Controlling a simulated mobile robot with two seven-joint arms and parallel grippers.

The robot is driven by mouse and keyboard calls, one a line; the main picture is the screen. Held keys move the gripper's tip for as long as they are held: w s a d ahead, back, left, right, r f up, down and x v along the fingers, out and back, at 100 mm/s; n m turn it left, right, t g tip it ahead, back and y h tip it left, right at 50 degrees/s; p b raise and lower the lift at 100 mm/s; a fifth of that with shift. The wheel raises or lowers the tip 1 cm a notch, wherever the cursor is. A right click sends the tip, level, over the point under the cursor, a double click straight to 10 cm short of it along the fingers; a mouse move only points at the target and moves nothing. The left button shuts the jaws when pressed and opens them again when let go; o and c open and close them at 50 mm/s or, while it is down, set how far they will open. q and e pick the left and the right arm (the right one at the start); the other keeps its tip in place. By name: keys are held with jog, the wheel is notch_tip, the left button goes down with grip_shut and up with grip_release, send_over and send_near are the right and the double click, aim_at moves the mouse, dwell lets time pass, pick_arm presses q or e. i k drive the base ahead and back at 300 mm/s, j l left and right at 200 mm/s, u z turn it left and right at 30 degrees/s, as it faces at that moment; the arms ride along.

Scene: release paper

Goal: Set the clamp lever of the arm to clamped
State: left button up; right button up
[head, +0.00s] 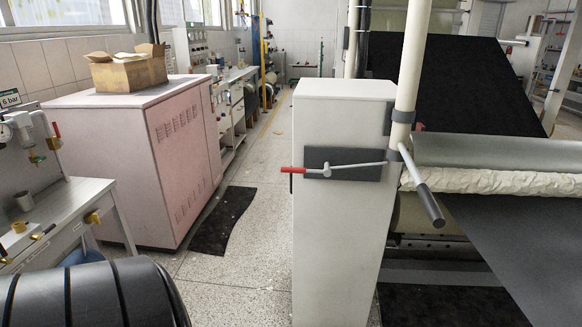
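A white cabinet (338,240) stands in the middle of the head view with a dark plate (345,176) on its front. A thin grey rod (355,165) runs along that plate from a small round pivot to the white upright post (411,70) at the right. A red handle (292,170) sticks out to the left of the pivot, nearly level, with a short part hanging down. A grey bar with a dark grip (431,206) slants down to the right from the post's dark collar. I cannot tell which position counts as clamped. Neither gripper is in view.
Right of the post lie a grey roller (500,151), a crumpled white roll (490,182) and a dark sheet (530,235). A pink cabinet (140,150) and a workbench (65,205) stand at the left. Speckled floor (250,260) is open between them and the white cabinet.

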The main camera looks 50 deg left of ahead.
aim_at(326, 172)
jog(key=j+u, duration=0.15)
jog(key=u, duration=0.3)
jog(key=j+u, duration=0.1)
jog(key=u, duration=0.4)
jog(key=i+j+u, duration=0.1)
jog(key=u, duration=0.35)
jog(key=i+j+u, duration=0.15)
jog(key=i+l, duration=0.15)
jog(key=i, duration=0.3)
jog(key=i+l, duration=0.1)
jog(key=i, duration=0.3)
jog(key=l, duration=0.5)
jog(key=i+u, duration=0.05)
